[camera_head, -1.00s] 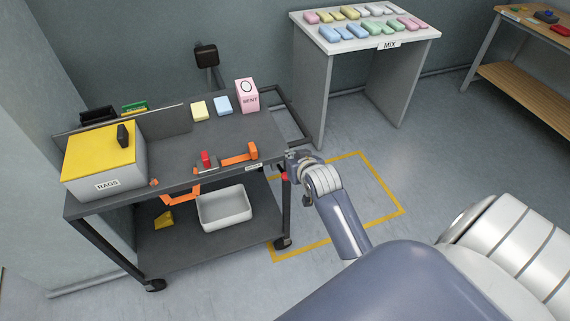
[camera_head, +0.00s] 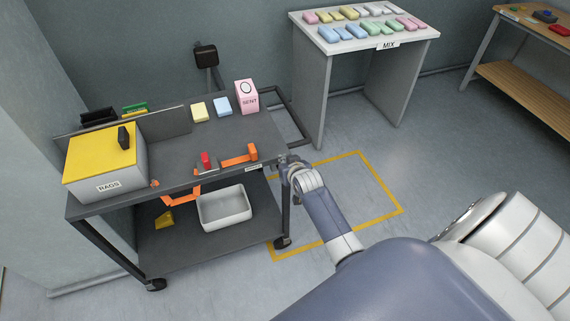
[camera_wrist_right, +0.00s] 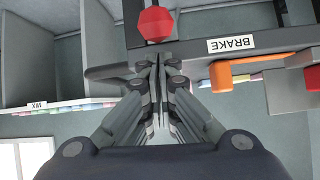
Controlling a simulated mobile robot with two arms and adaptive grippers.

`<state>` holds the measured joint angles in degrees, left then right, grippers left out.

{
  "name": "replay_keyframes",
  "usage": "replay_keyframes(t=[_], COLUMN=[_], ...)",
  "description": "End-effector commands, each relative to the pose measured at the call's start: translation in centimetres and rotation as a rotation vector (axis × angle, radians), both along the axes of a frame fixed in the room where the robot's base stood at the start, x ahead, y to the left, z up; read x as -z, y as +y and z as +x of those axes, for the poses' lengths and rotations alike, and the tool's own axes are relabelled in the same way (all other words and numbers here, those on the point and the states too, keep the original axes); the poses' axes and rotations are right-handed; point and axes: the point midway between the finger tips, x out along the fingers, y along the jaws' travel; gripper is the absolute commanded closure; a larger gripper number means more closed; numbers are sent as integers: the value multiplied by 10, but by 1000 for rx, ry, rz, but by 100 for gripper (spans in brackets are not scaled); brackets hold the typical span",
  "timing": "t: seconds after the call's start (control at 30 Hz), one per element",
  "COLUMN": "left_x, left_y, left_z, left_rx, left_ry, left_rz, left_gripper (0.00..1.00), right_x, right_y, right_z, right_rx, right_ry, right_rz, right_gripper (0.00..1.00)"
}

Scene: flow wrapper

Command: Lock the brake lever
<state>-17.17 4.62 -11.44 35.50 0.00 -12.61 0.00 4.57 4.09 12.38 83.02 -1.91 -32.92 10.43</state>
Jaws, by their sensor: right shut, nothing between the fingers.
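The red knob (camera_wrist_right: 155,24), which looks like the end of the brake lever, shows in the right wrist view near the BRAKE label (camera_wrist_right: 231,44). It lies just beyond my right fingertips (camera_wrist_right: 158,58), which are shut and empty. I cannot tell whether they touch it. In the head view my right gripper (camera_head: 284,160) is at the right end of the cart, beside the BRAKE label (camera_head: 252,168). The knob is hidden there behind my wrist, and the lever's position cannot be told. My left gripper is out of view.
The dark cart (camera_head: 180,158) carries an orange handle (camera_head: 238,155), a red-topped block (camera_head: 207,160), the RAGS box (camera_head: 108,170) and the SENT box (camera_head: 247,97). A white bin (camera_head: 225,208) sits on its lower shelf. The floor right of the cart is clear.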

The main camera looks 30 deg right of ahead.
Motion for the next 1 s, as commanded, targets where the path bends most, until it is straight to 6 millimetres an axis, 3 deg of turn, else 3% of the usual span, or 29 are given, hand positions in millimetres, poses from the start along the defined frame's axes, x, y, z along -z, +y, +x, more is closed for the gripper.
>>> replay_keyframes(t=[0.5,1.0], left_x=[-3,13], left_y=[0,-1], left_z=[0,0], left_rx=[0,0], left_ry=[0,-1], left_rz=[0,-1], left_gripper=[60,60], right_x=[6,14], right_y=[3,5], right_z=[-8,-14], right_rx=[1,1], right_ry=[-1,-77], right_rz=[0,-17], right_gripper=[100,100])
